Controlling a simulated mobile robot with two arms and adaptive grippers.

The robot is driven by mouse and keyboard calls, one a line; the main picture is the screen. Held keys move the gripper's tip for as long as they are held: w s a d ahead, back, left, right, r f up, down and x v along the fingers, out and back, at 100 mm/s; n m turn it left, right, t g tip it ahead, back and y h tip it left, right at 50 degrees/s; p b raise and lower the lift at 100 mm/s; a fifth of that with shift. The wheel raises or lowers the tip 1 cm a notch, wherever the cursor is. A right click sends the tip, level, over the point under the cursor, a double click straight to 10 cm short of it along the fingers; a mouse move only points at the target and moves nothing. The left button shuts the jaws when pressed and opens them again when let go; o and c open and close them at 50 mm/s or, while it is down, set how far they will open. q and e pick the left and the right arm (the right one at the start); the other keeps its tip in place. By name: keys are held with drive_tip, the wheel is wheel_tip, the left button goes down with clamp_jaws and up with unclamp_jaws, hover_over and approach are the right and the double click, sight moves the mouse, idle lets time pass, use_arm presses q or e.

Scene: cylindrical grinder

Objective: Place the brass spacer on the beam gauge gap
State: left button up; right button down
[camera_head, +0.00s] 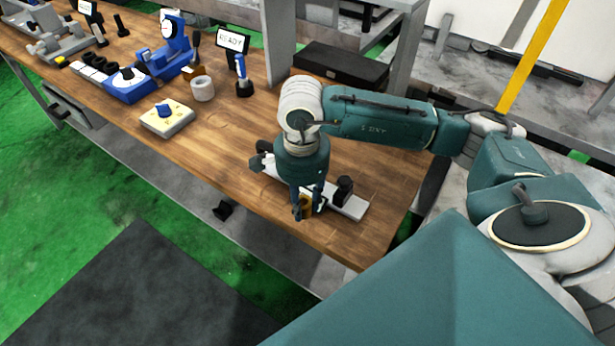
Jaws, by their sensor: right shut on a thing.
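The beam gauge (350,208) is a pale grey bar with dark upright blocks, lying near the front edge of the wooden bench. My right gripper (307,208) points down at the front side of the bar, between its dark blocks. It is shut on the brass spacer (306,202), a small golden-brown piece mostly hidden by the fingers. I cannot tell whether the spacer touches the beam gauge. The gripper and wrist hide the middle of the bar and its gap. My left gripper is not in view.
The wooden bench (215,135) has bare room left of the beam gauge. A black case (340,64) lies behind, beside a grey post.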

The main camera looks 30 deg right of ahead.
drive_tip(key=w+d+r+m, duration=0.45)
drive_tip(key=r+m, duration=0.35)
drive_tip(key=m, duration=0.7)
drive_tip(key=w+d+r+m, duration=0.3)
drive_tip(key=w+r+m, duration=0.3)
drive_tip(key=m, duration=1)
drive_tip(key=f+p, duration=0.1)
drive_tip(key=f, duration=0.3)
drive_tip(key=f+p, duration=0.1)
drive_tip(key=f, duration=0.8)
drive_tip(key=shift+s+f+p, duration=0.25)
drive_tip(key=shift+f+p, duration=0.15)
drive_tip(key=f, duration=0.1)
drive_tip(key=s+f, duration=0.1)
drive_tip(key=f, duration=0.1)
drive_tip(key=shift+p, duration=0.35)
drive_tip(key=shift+s+a+f, duration=0.15)
drive_tip(key=shift+s+f, duration=0.05)
drive_tip(key=shift+s, duration=0.05)
drive_tip(key=shift+f, duration=0.1)
drive_tip(key=c, duration=1.3)
unclamp_jaws()
drive_tip(key=shift+a+f, duration=0.1)
drive_tip(key=shift+f, duration=0.05)
drive_tip(key=shift+c, duration=0.2)
drive_tip(key=shift+w+f, duration=0.35)
drive_tip(key=shift+w, duration=0.2)
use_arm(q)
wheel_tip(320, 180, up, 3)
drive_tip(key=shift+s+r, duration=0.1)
